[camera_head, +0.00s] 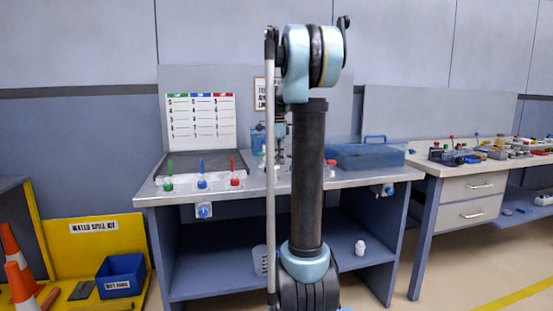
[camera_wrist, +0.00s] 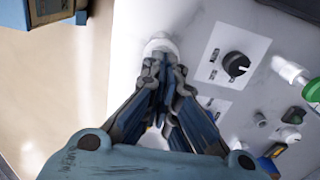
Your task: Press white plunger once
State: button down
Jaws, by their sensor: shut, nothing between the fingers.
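A white round plunger top (camera_wrist: 158,46) shows in the wrist view, just beyond the fingertips of my gripper (camera_wrist: 163,65). The fingers are shut together with nothing between them, and their tips overlap the plunger's near side in the picture. I cannot tell whether they touch it or hover over it. The fingers hide part of the plunger. In the head view my arm stands in front of the middle of the bench and hides most of this area.
A black knob on a white plate (camera_wrist: 236,65) lies right of the plunger. A green-topped white fitting (camera_wrist: 290,72) stands farther right.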

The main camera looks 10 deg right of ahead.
jog(key=shift+f, duration=1.4)
jog(key=shift+r, duration=0.1)
notch_tip(320, 180, up, 14)
dwell(0.5)
